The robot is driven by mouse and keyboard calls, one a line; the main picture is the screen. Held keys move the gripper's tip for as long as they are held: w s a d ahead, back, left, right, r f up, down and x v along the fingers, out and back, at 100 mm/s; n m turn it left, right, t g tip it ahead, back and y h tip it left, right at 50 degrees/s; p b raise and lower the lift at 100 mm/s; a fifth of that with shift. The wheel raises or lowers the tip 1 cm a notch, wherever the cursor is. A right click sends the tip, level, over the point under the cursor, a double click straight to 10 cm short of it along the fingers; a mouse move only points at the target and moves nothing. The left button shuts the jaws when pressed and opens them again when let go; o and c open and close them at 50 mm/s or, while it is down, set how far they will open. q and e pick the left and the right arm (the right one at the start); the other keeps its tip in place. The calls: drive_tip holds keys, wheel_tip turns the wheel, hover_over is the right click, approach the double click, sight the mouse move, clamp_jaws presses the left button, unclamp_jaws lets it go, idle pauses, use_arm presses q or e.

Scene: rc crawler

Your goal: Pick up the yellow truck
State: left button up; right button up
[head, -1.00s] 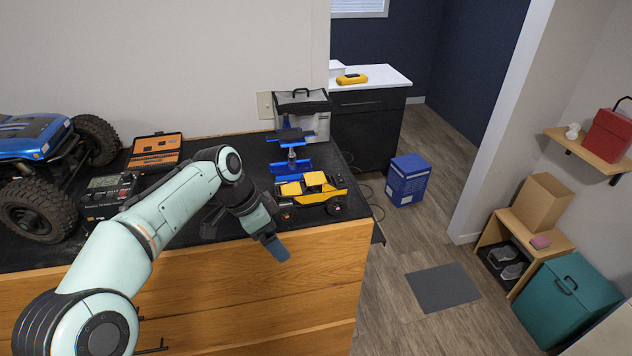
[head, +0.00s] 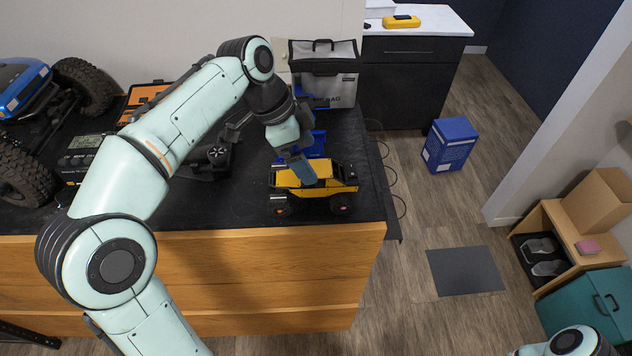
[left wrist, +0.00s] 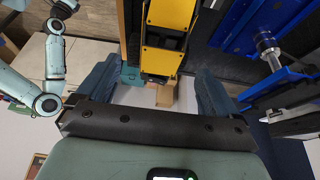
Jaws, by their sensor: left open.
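The yellow truck (head: 325,183), with black wheels and trim, stands on the black top of the wooden cabinet near its right front corner. My left gripper (head: 303,171) points down over the left part of the truck and hides some of its cab. In the left wrist view the open left gripper (left wrist: 158,72) has one blue finger to each side of the yellow truck (left wrist: 163,60), with gaps visible. I cannot tell how deep the fingers reach beside it. My right gripper is out of view; only part of the right arm shows at the bottom right of the head view.
A blue stand (head: 316,146) is close behind the truck. A grey tool bag (head: 335,88) stands at the back. A large blue crawler (head: 22,88) and an orange case (head: 140,97) are to the left. The cabinet's right edge is near the truck.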

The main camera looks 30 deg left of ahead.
use_arm(q)
drive_tip(key=x, duration=0.2)
drive_tip(key=shift+w+d+f, duration=0.15)
drive_tip(key=shift+w+f, duration=0.1)
drive_tip(key=shift+w, duration=0.05)
drive_tip(key=x, duration=0.3)
drive_tip(key=shift+s+f+b, duration=0.2)
drive_tip(key=shift+f+b, duration=0.1)
drive_tip(key=shift+f, duration=0.05)
drive_tip(key=shift+w+d+f, duration=0.2)
drive_tip(key=shift+f, duration=0.4)
drive_tip(key=shift+r, duration=0.1)
drive_tip(key=c, duration=1.4)
drive_tip(key=shift+o, duration=0.2)
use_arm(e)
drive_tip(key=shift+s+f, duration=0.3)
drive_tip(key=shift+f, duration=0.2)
use_arm(q)
drive_tip(key=shift+r, duration=0.1)
wheel_tip(320, 180, up, 15)
drive_tip(key=p, duration=0.4)
wheel_tip(320, 180, up, 5)
hover_over(315, 168)
drive_tip(key=shift+w+d+b, duration=0.3)
drive_tip(key=shift+d+b, duration=0.05)
drive_tip(key=shift+b, duration=0.05)
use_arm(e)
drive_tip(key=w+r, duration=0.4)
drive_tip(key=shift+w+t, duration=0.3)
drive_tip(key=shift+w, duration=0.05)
